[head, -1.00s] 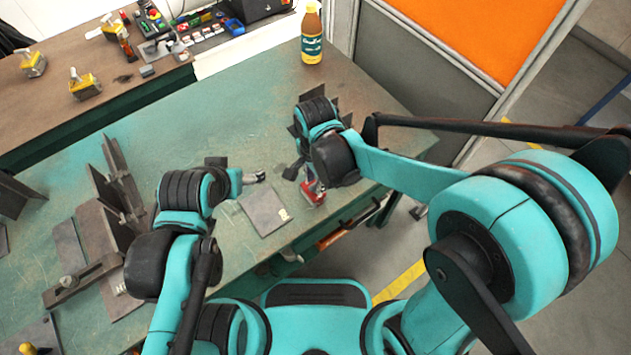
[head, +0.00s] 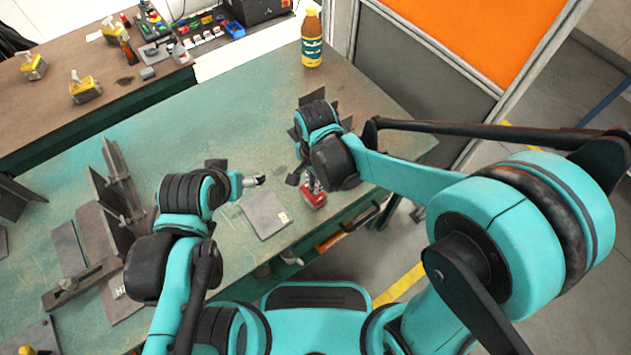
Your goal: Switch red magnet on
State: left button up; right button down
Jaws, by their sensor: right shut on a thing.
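The red magnet (head: 314,198) sits near the front edge of the green table, to the right of a grey plate. My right gripper (head: 306,180) is over it from above and shut on it, seemingly at its top; the wrist hides the fingertips and the magnet's switch in part. My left gripper (head: 256,181) points right above the table, left of the magnet and just behind the grey plate. It is small and I cannot tell whether its fingers are open or shut.
A grey plate (head: 265,214) lies between the arms. Steel brackets (head: 118,178) and a clamp bar (head: 78,286) crowd the table's left. A bottle (head: 312,38) stands at the back. Yellow magnets (head: 84,88) are on the brown bench. The table's middle is clear.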

jog(key=n, duration=0.8)
jog(key=shift+n+p, duration=0.3)
jog(key=shift+p, duration=0.05)
jog(key=n, duration=0.4)
jog(key=shift+n, duration=2)
jog(key=c, duration=1.6)
grip_release()
jog(key=shift+c, duration=0.2)
